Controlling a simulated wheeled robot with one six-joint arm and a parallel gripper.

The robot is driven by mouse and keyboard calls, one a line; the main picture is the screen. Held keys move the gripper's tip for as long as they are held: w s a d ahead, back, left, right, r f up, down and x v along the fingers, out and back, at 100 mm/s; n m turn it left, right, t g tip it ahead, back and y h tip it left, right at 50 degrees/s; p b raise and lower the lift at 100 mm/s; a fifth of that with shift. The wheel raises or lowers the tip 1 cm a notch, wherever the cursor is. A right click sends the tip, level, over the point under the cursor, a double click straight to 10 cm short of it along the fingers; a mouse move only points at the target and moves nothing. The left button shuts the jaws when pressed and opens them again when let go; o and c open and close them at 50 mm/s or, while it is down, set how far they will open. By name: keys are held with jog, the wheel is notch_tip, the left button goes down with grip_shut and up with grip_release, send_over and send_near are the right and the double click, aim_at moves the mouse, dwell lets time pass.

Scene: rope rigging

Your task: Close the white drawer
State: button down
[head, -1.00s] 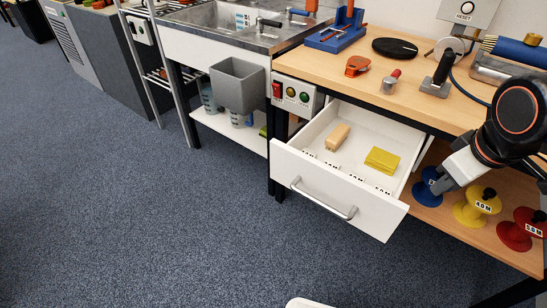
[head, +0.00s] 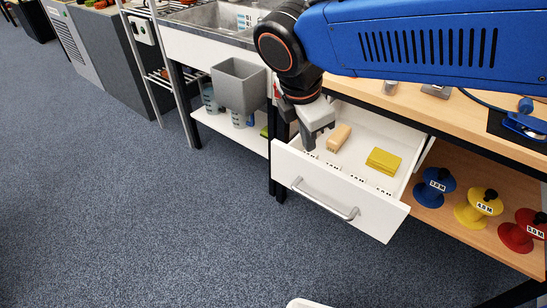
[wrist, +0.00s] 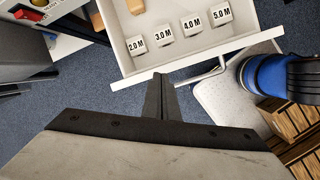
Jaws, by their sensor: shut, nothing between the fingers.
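The white drawer (head: 322,196) is pulled out under the workbench, its grey bar handle (head: 325,205) on the front panel. It holds a wooden block (head: 339,137), a yellow folded pad (head: 383,161) and several labelled white blocks. In the wrist view the drawer's front edge (wrist: 197,61) and handle (wrist: 203,76) lie just beyond my fingertips. My gripper (head: 309,147) is shut and empty, at the left part of the drawer front in the head view. It also shows in the wrist view (wrist: 158,76). I cannot tell whether it touches the drawer.
Blue (head: 434,187), yellow (head: 478,208) and red (head: 522,231) spools stand on the lower shelf right of the drawer. A grey bin (head: 238,84) hangs at the left under the sink. My blue arm hides much of the benchtop.

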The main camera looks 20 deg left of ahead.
aim_at(274, 157)
jog(key=s+a+n, duration=0.6)
jog(key=a, duration=0.5)
jog(key=shift+t, duration=0.4)
jog(key=shift+w+d+f, duration=0.4)
jog(key=shift+w+f, duration=0.9)
jog(key=shift+f, duration=0.4)
jog(key=shift+w+d+f, duration=0.45)
jog(key=shift+w+f, duration=0.85)
jog(key=shift+f, duration=0.35)
jog(key=shift+w+d+f, duration=0.4)
jog(key=shift+w+f, duration=0.9)
jog(key=shift+f, duration=0.4)
jog(key=shift+w, duration=0.1)
jog(key=w+d, duration=0.3)
jog(key=w, duration=0.5)
jog(key=w+d, duration=0.3)
jog(key=w, duration=0.6)
jog(key=w+d, duration=0.3)
jog(key=w, duration=0.5)
jog(key=shift+w+d, duration=0.25)
jog(key=shift+w, duration=0.05)
jog(key=shift+w+d+r, duration=0.1)
jog(key=shift+w+d, duration=0.05)
jog(key=shift+w, duration=0.4)
jog(key=shift+w, duration=0.1)
